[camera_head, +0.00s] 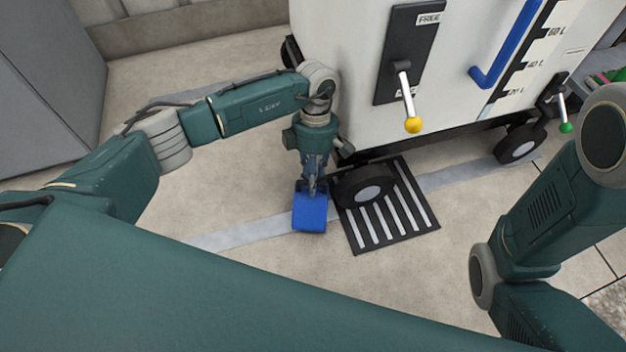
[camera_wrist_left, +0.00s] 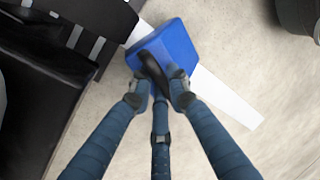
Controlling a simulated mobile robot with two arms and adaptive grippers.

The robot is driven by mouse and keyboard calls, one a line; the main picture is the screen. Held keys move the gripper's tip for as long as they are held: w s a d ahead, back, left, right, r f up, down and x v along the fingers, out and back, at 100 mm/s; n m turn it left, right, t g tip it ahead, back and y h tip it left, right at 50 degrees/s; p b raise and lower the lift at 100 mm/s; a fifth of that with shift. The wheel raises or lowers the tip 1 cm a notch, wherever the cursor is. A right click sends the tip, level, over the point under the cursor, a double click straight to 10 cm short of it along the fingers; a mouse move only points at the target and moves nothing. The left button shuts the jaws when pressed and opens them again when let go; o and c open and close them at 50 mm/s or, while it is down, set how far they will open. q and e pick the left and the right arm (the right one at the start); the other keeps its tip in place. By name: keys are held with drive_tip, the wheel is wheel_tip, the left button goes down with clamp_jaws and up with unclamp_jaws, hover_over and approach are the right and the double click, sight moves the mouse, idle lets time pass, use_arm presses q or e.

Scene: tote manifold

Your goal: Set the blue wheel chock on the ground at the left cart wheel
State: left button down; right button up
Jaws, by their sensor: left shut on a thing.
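The blue wheel chock (camera_head: 310,217) is at the left side of the left cart wheel (camera_head: 366,190) in the head view. My left gripper (camera_head: 312,188) points down and is shut on the chock's dark handle. The chock also shows in the left wrist view (camera_wrist_left: 174,42), with its handle between the fingertips (camera_wrist_left: 163,88). I cannot tell whether the chock touches the ground. The wheel stands over a black-and-white striped plate (camera_head: 395,232). The chock is close to the plate's left edge. My right gripper is not in view.
The white cart (camera_head: 450,90) stands behind, with a yellow-knobbed lever (camera_head: 411,122), a blue handle (camera_head: 505,45) and a second wheel (camera_head: 517,147) at right. A pale strip (camera_head: 235,236) crosses the floor. Floor to the left of the chock is clear. A grey cabinet (camera_head: 40,100) stands far left.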

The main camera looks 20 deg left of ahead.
use_arm(q)
drive_tip(key=shift+f+b, duration=0.3)
drive_tip(key=shift+f, duration=0.15)
drive_tip(key=c, duration=1.6)
unclamp_jaws()
drive_tip(key=shift+r, duration=0.1)
drive_tip(key=v, duration=0.7)
drive_tip(key=shift+w+r, duration=0.1)
drive_tip(key=shift+r, duration=0.1)
